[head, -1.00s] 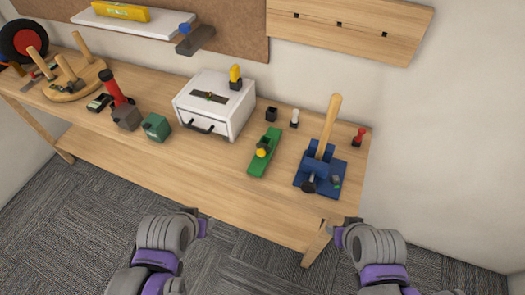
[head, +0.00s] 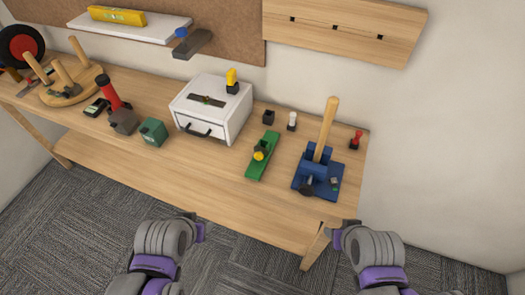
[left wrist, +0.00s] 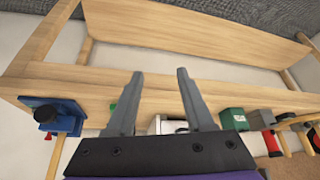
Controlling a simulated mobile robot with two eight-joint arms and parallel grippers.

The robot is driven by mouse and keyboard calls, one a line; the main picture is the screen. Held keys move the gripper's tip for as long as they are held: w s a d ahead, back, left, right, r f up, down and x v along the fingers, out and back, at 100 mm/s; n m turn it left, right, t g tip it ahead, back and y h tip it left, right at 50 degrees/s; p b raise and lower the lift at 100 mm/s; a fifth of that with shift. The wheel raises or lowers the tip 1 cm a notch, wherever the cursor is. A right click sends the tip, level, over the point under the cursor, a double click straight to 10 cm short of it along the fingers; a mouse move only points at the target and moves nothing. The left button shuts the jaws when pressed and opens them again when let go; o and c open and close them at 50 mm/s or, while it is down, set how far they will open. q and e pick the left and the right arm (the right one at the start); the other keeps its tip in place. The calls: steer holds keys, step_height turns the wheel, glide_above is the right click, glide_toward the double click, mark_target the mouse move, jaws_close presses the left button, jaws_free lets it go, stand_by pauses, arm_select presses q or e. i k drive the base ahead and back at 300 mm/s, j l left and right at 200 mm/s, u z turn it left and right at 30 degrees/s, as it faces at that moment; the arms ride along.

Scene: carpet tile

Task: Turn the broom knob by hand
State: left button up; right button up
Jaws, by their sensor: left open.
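A blue fixture (head: 330,187) sits at the right end of the wooden bench, with a pale wooden handle (head: 327,125) standing in it, slightly tilted. A black knob (head: 306,185) is on its front left side. In the left wrist view, the blue fixture (left wrist: 68,122) and its black knob (left wrist: 45,114) show at the left. My left gripper (left wrist: 160,73) is open and empty, apart from the fixture. In the head view my left gripper (head: 200,228) is in front of the bench. My right gripper (head: 340,232) is near the bench's right front leg; its fingers are hardly visible.
The bench (head: 225,178) also holds a green plane-like tool (head: 262,158), a white drawer box (head: 205,105), a green block (head: 152,131), a red-handled tool (head: 113,98) and a small red-topped item (head: 356,138). The bench's front strip is mostly clear. Carpet (head: 70,230) lies in front.

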mark_target(258, 156)
steer(key=l+u, duration=0.3)
steer(key=l, duration=0.15)
steer(key=k+l+u, duration=0.15)
steer(key=l+u, duration=0.15)
steer(key=l, duration=0.15)
steer(key=l+u, duration=0.3)
steer(key=l, duration=0.15)
steer(key=l+u, duration=0.3)
steer(key=l, duration=0.15)
steer(key=k, duration=0.05)
